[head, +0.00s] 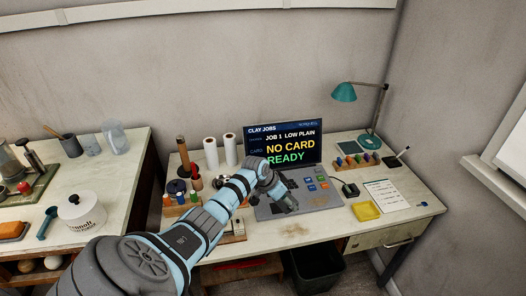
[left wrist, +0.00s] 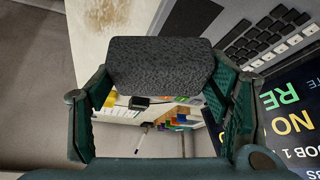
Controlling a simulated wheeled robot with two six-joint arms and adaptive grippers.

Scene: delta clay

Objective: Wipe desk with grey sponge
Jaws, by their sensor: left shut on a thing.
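The grey sponge (left wrist: 160,65) is a dark speckled block, held between the two green-padded fingers of my left gripper (head: 284,204) in the left wrist view. In the head view my arm and gripper largely hide the sponge. The gripper is over the front part of the grey control panel on the desk (head: 345,227), near its front edge. A brown smudge (head: 295,230) lies on the desk top just in front of the gripper. I cannot tell whether the sponge touches anything. My right gripper is not in view.
A grey control panel (head: 325,198) and a screen (head: 285,146) stand behind the smudge. A yellow tray (head: 366,211), a paper (head: 386,195) and a teal lamp (head: 345,93) are to the right. White rolls (head: 211,153) and a tool rack are left. A black bin (head: 318,268) is below.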

